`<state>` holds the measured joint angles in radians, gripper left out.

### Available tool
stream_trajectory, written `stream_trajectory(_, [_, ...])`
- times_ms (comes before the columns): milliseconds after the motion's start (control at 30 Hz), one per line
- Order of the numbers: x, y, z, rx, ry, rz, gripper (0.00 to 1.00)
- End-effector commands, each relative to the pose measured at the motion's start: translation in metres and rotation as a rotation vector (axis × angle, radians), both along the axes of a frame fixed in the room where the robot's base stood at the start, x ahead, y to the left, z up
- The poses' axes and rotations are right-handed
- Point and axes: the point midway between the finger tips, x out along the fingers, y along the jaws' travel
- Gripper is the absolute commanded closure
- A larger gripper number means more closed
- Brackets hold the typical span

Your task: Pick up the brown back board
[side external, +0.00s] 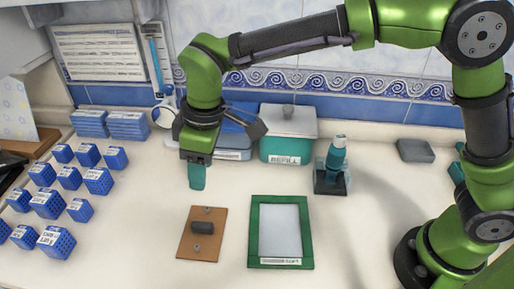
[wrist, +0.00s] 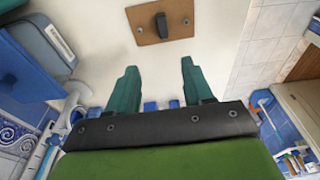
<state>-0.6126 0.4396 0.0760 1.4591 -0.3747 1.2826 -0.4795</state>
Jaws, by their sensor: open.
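The brown back board (side external: 202,246) lies flat on the white counter, left of a green-framed panel. It has a dark block-shaped handle (side external: 202,228) in its middle and a small grey fixing near each end. In the wrist view the brown board (wrist: 178,31) is at the top centre, beyond the fingertips. My gripper (side external: 197,186) points down above the counter, behind the board in the side view and apart from it. In the wrist view its two teal fingers (wrist: 157,72) are spread with nothing between them.
The green-framed panel (side external: 252,233) lies right of the board. Several blue boxes (side external: 47,204) stand at the left. A teal container (side external: 286,149) and a teal bottle in a dark stand (side external: 331,185) are at the back. The counter around the board is clear.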

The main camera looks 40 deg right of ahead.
Motion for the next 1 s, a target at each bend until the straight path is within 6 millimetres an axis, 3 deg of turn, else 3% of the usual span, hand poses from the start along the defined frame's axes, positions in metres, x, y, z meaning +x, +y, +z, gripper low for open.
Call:
stream_trajectory(500, [0.008, 0.009, -0.099, -0.005, 0.009, 0.005, 0.49])
stream_trajectory(767, [0.009, 0.012, -0.119, -0.003, 0.008, 0.004, 0.49])
stream_trajectory(1000, [0.008, 0.018, -0.154, -0.005, 0.010, 0.003, 0.49])
